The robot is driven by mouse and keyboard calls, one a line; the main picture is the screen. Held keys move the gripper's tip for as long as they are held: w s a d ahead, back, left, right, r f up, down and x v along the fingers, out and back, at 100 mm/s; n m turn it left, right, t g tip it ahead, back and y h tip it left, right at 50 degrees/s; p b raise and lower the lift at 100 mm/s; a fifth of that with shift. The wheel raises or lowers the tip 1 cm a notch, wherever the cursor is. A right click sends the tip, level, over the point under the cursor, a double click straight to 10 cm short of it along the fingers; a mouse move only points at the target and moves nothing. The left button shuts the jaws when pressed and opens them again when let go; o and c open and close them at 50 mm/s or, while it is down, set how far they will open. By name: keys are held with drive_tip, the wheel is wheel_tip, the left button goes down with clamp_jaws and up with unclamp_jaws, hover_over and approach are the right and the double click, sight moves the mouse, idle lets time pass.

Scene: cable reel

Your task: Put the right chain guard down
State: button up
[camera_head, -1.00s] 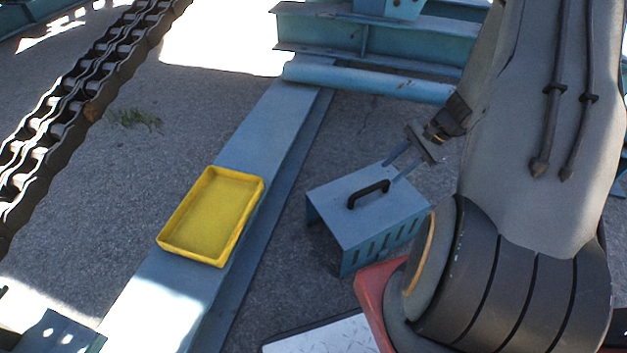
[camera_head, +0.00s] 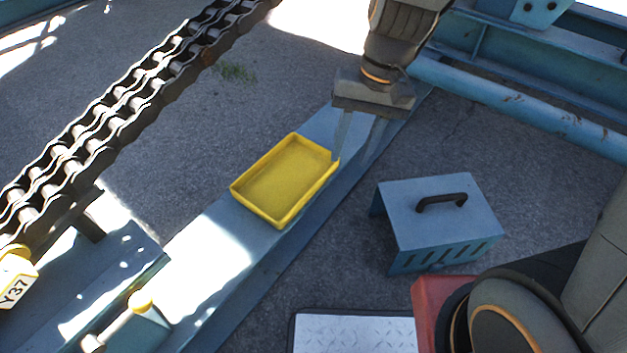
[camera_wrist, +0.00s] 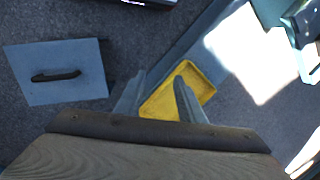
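The chain guard (camera_head: 440,222) is a blue slotted cover with a black handle (camera_head: 441,202) on top. It stands upright on the grey ground, right of the long blue beam. It also shows at the left of the wrist view (camera_wrist: 75,98). My gripper (camera_head: 358,150) is open and empty, its fingers pointing down over the beam by the far right corner of the yellow tray. It is above and left of the guard, clear of it. In the wrist view the two fingers (camera_wrist: 158,100) stand apart with the tray behind them.
The yellow tray (camera_head: 337,166) lies empty on the blue beam (camera_head: 225,250). A heavy roller chain (camera_head: 120,110) runs at the left. A yellow Y37 tag (camera_head: 15,283) and a yellow-collared rod (camera_head: 122,318) are at lower left. A tread plate (camera_head: 352,335) lies front centre. Blue pipework (camera_head: 520,105) crosses behind.

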drive_tip(key=s+a+r+n, duration=0.2)
drive_tip(key=s+a+n, duration=0.1)
drive_tip(key=s, duration=0.3)
drive_tip(key=s+a+r+n+t+h, duration=0.1)
drive_tip(key=s+a+r+n, duration=0.1)
drive_tip(key=s, duration=0.4)
drive_tip(key=shift+s+a+r+n, duration=0.2)
drive_tip(key=shift+a+r+n, duration=0.2)
drive_tip(key=shift+a+n, duration=0.45)
drive_tip(key=shift+a, duration=0.1)
drive_tip(key=d+r+m+p, duration=0.3)
drive_tip(key=d+r+p, duration=0.7)
drive_tip(key=r+p, duration=0.3)
drive_tip(key=d+r+m+h+p, duration=0.1)
drive_tip(key=d+r+m+p, duration=0.3)
drive_tip(key=d+r+p, duration=0.7)
wheel_tip(320, 180, up, 3)
drive_tip(key=p, duration=0.6)
drive_tip(key=shift+s, duration=0.15)
drive_tip(key=shift+a+f, duration=0.1)
drive_tip(key=shift+c, duration=0.6)
